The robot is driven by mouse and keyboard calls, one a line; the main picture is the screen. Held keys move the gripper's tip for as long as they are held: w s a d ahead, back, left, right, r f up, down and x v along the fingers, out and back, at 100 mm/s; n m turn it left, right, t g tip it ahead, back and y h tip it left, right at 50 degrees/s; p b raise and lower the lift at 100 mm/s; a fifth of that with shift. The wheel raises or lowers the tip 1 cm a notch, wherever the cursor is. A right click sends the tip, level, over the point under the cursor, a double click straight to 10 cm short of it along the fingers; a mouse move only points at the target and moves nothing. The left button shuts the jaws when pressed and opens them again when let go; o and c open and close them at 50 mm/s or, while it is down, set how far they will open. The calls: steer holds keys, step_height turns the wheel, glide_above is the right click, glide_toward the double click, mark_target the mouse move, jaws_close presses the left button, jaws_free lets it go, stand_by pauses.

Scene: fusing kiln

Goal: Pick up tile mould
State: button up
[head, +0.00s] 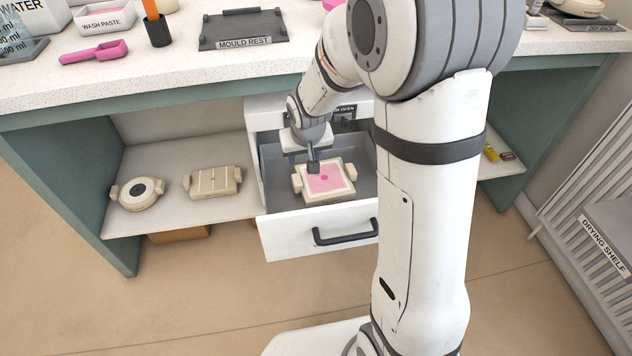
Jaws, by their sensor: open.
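A square cream mould (341,193) with a pink inner face and lugs on its sides lies in the open drawer (280,230) under the bench; it looks like the tile mould. My gripper (314,168) is open and points down at the mould's back left part. A dark finger overlaps the mould's back edge in the picture; I cannot tell whether it touches. The other finger is not clearly seen. My arm hides the drawer's right side.
A round mould (139,192) and a rectangular mould (212,181) sit on the lower shelf (170,218) to the left. A dark mould rest (243,28), a pink scoop (94,52) and a wash paste tub (106,17) are on the benchtop. A drying shelf (606,228) stands at right.

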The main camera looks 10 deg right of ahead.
steer(key=b, duration=0.3)
glide_above(297, 179)
steer(key=s, duration=0.2)
step_height(297, 179, down, 9)
steer(key=shift+r, duration=0.1)
steer(key=b+x, duration=0.2)
steer(key=x, duration=0.3)
steer(key=shift+s, duration=0.2)
jaws_close()
